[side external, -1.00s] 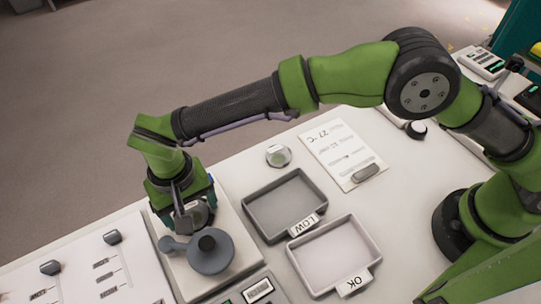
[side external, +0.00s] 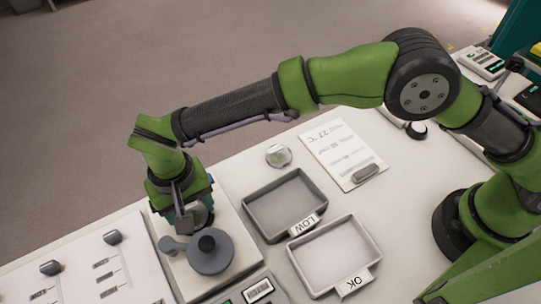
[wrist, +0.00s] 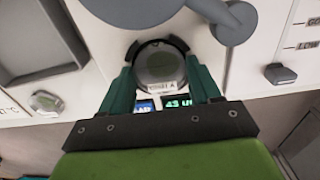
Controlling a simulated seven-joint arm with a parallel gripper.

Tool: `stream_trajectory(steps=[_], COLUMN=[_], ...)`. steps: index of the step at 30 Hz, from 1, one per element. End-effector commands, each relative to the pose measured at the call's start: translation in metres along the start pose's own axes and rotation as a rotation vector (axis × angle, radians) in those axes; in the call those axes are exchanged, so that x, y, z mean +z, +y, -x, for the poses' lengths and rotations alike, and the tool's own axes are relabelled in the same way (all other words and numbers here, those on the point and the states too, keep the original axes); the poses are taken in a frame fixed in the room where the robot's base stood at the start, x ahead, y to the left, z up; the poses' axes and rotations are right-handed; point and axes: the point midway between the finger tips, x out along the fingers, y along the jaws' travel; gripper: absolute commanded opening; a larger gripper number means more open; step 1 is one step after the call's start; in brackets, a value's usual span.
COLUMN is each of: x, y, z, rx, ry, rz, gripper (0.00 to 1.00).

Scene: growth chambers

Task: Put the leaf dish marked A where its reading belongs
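The leaf dish marked A (wrist: 160,66) is a round clear dish with a green leaf disc and a white label. In the wrist view it lies between the two green fingers of my gripper (wrist: 161,62), at the instrument's pale plate (side external: 190,282). The fingers are close along its sides; I cannot tell whether they press on it. A lit display (wrist: 178,103) shows partly between the fingers, its reading partly covered. The grey tray marked LOW (side external: 250,222) and the paler tray marked OK (side external: 372,243) stand to the right in the side view, both empty.
A grey round part with an arm (side external: 210,252) stands right beside my gripper. Another small dish (side external: 278,156) sits behind the LOW tray. A clipboard sheet reading 27 °C (side external: 335,148) lies to its right. A panel with sliders (side external: 90,270) is at the left.

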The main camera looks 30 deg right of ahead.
Motion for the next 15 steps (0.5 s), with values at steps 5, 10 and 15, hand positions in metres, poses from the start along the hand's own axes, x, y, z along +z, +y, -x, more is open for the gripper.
stream_trajectory(steps=[5,10,15], x=[0.0000,-0.0002,-0.0002], y=[-0.0001,-0.0002,-0.0001], z=[0.0002,0.0031,0.0098], rx=[0.000,-0.001,-0.001], ry=[0.000,0.001,0.001], rz=[0.000,0.000,0.000], gripper=[0.31,0.30,0.30])
